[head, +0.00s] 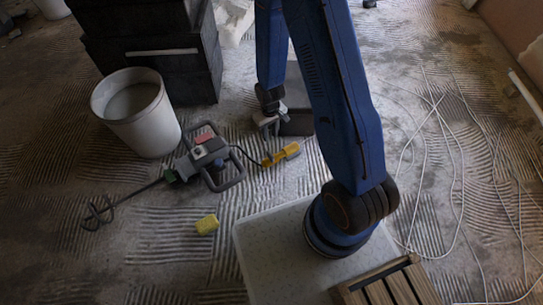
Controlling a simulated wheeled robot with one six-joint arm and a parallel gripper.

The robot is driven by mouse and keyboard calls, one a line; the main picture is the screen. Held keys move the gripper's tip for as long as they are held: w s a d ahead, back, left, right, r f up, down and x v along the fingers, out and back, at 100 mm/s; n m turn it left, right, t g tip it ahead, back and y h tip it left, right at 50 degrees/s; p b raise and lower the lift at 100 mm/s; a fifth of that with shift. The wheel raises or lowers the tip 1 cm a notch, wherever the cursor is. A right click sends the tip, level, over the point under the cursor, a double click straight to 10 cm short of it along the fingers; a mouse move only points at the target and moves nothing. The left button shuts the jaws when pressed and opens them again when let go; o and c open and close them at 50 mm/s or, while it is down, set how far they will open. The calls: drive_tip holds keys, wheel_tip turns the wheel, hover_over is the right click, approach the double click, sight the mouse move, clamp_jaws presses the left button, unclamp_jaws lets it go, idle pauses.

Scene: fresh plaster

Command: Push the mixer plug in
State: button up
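The mixer (208,155), a grey two-handled tool with a paddle shaft, lies on the floor left of centre. Its dark cord runs right to a yellow plug-like piece (283,154). I cannot tell the plug from a socket there, nor whether the two are joined. My gripper (268,124) hangs from the blue arm just above and behind the yellow piece, apart from it in the picture. It is small and partly hidden, and I cannot tell whether its fingers are open or hold anything.
A white bucket (155,125) and stacked black cases (150,50) stand at the left. A dark box (298,122) lies beside the gripper. A yellow block (207,225) lies in front. Loose white cable (462,170) loops across the right floor. A slatted wooden crate (352,295) is at the bottom.

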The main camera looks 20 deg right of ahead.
sight(270, 154)
drive_tip(key=shift+f, duration=8.9)
clamp_jaws()
